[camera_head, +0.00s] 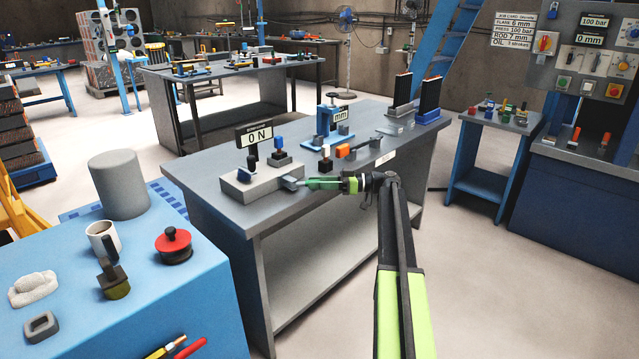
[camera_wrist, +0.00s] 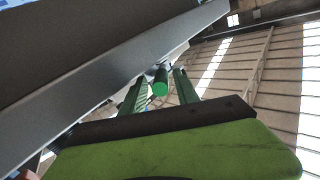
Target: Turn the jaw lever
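A green round-ended handle (camera_wrist: 160,84), which looks like the jaw lever's grip, shows between the two green fingers of my gripper (camera_wrist: 163,76) in the wrist view. A narrow gap appears on each side of it, so the fingers look open around it. In the head view my gripper (camera_head: 318,184) is at the near edge of the grey workbench (camera_head: 225,205). Its tips point left at a small grey block (camera_head: 292,183) beside a larger grey block (camera_head: 258,182). The handle cannot be told from my fingers there.
A display reading 0 N (camera_head: 257,134) stands behind the larger block. A blue-handled tool (camera_head: 279,146), an orange-headed tool (camera_head: 344,151) and a blue stand (camera_head: 331,123) are on the bench. A blue table (camera_head: 150,325) with a mug (camera_head: 102,238) is at front left.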

